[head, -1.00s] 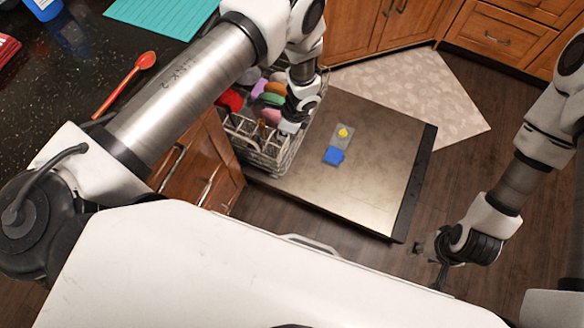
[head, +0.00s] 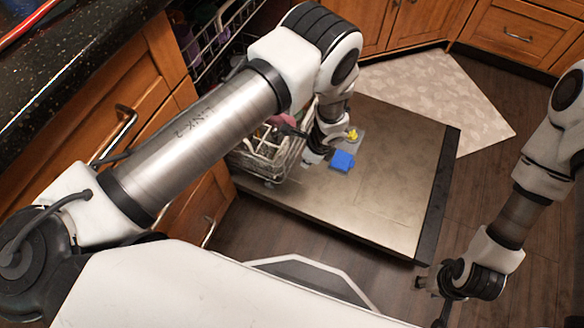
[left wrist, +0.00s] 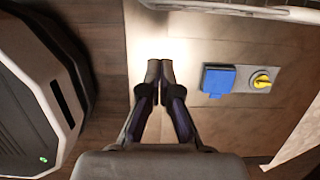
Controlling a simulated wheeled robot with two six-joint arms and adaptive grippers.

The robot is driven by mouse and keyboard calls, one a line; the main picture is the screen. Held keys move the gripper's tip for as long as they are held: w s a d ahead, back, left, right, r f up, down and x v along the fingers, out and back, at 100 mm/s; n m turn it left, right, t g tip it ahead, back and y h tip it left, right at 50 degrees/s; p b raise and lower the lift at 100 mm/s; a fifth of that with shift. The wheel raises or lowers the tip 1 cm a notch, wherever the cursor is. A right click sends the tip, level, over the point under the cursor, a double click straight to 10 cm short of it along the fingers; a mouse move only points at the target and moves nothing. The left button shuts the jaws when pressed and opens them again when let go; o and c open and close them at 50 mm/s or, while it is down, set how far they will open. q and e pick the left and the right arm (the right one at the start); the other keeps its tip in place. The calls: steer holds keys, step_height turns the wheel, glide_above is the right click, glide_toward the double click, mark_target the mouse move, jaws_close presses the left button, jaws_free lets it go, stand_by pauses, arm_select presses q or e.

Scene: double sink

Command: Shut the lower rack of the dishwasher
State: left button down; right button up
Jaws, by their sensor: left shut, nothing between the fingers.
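The lower rack (head: 262,162) of the dishwasher stands out over the open door (head: 395,205), holding dishes that are mostly hidden by my left arm. My left gripper (head: 312,158) is low over the door, close to the rack's front right side; I cannot tell whether it touches. In the left wrist view its fingers (left wrist: 160,70) are shut with nothing between them, above the metal door (left wrist: 215,130). My right gripper (head: 424,284) hangs beyond the door's right front corner, too small and dark to tell open or shut.
A blue detergent lid (head: 341,161) and yellow knob (head: 352,134) sit on the door. An upper rack (head: 215,40) shows behind my left arm. Wooden cabinets (head: 150,90) and a dark counter (head: 80,60) stand at left.

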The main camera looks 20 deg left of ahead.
arm_select(q)
steer(key=a+f+b, duration=0.1)
steer(key=b, duration=0.3)
steer(key=a+f+b, duration=0.1)
steer(key=a+b, duration=0.1)
steer(key=b, duration=0.3)
steer(key=a+f+b, duration=0.1)
steer(key=b, duration=0.4)
steer(key=shift+w+a, duration=0.2)
steer(key=shift+a, duration=0.15)
arm_select(e)
step_height(320, 180, down, 16)
arm_select(q)
steer(key=shift+a, duration=0.15)
